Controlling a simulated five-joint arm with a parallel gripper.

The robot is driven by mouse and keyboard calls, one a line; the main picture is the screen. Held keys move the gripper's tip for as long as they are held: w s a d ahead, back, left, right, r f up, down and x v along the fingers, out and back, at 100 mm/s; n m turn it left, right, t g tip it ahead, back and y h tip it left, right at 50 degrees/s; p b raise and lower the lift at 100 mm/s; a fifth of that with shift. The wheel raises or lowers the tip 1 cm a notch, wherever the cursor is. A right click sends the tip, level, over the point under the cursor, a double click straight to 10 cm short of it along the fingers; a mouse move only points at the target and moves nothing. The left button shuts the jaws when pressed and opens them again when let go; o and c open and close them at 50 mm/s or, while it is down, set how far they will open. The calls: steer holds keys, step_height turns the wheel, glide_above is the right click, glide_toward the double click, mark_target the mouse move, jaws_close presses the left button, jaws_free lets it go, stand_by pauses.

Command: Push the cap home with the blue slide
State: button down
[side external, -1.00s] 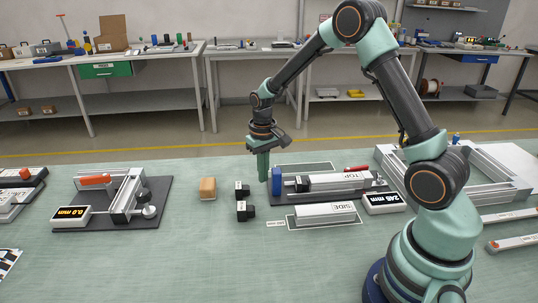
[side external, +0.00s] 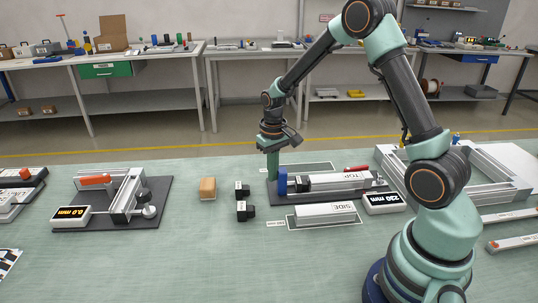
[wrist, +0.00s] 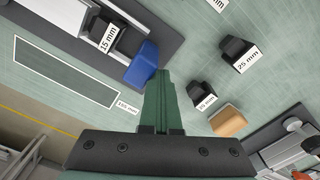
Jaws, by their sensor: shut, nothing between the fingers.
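The blue slide (side external: 283,182) stands upright at the left end of a dark fixture plate (side external: 315,196); it also shows in the wrist view (wrist: 142,65). A black cap (side external: 301,184) lies just right of the slide, near the end of a pale bar marked TOP (side external: 342,178). In the wrist view the cap (wrist: 131,42) bears a "15 mm" label. My gripper (side external: 273,177) is shut and empty, fingers pointing down at the slide's left side. In the wrist view my fingertips (wrist: 162,74) are right beside the slide; I cannot tell if they touch.
A display (side external: 384,202) at the fixture's right reads about 230 mm. A bar marked SIDE (side external: 325,210) lies in front. Two loose black caps (side external: 243,200), an orange-tan block (side external: 208,188) and a gauge fixture (side external: 125,195) stand left. The front mat (side external: 220,260) is clear.

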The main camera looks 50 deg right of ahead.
steer(key=shift+s+d, duration=1.95)
steer(key=shift+s, duration=0.1)
steer(key=shift+w+a, duration=0.1)
steer(key=shift+w, duration=0.05)
stand_by(0.5)
steer(key=shift+w+a, duration=0.35)
step_height(320, 180, up, 7)
stand_by(0.7)
steer(key=shift+r, duration=0.1)
steer(key=s+a+r+n+t, duration=0.3)
steer(key=s+a+r+t, duration=0.2)
steer(key=s+a+r, duration=0.5)
steer(key=a+r, duration=0.2)
steer(key=a, duration=0.1)
steer(key=shift+s+r+t, duration=0.25)
steer(key=shift+r+t, duration=0.05)
